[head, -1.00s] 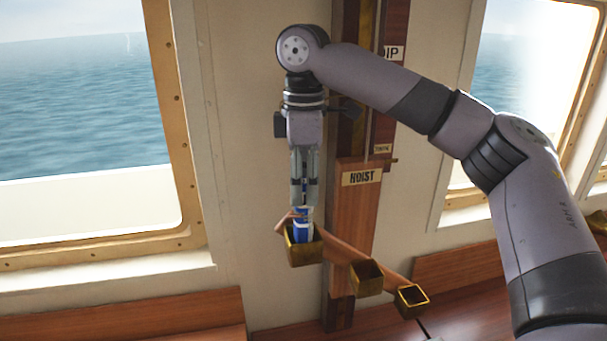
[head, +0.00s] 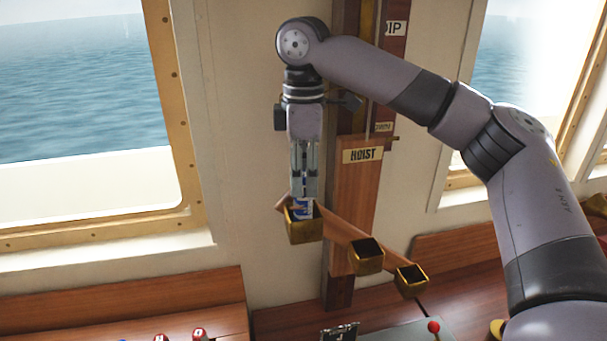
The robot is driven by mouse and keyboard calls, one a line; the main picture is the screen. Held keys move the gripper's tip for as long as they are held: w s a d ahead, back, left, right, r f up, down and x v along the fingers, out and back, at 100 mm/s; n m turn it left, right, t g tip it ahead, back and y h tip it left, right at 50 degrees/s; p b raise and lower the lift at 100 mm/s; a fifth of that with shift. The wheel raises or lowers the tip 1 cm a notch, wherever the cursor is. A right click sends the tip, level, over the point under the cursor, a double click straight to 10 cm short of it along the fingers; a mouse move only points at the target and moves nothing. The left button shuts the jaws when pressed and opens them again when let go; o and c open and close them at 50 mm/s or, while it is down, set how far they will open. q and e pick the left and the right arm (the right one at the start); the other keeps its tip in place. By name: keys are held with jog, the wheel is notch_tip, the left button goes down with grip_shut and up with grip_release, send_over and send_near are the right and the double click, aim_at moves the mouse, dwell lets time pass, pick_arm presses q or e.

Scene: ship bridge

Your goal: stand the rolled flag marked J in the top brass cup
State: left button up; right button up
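The brass cups stand on a sloping wooden arm under the HOIST sign. The top brass cup (head: 304,229) is the highest and leftmost. My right gripper (head: 305,194) points straight down above it, its fingers closed around a blue and white rolled flag (head: 303,209). The flag is upright, with its lower part inside the top cup and hidden by the cup's front wall. I cannot read a letter on it. My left gripper is not in view.
Two lower brass cups, the middle one (head: 366,257) and the lowest one (head: 410,280), look empty. The HOIST sign (head: 362,155) is on the wooden post just right of my gripper. Red rolls with white letters (head: 198,335) and a red knob (head: 433,327) show at the bottom edge.

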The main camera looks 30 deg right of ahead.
jog(key=o, duration=0.4)
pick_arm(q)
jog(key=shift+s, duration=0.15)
pick_arm(e)
jog(key=shift+o, duration=0.2)
notch_tip(320, 180, up, 12)
dwell(0.4)
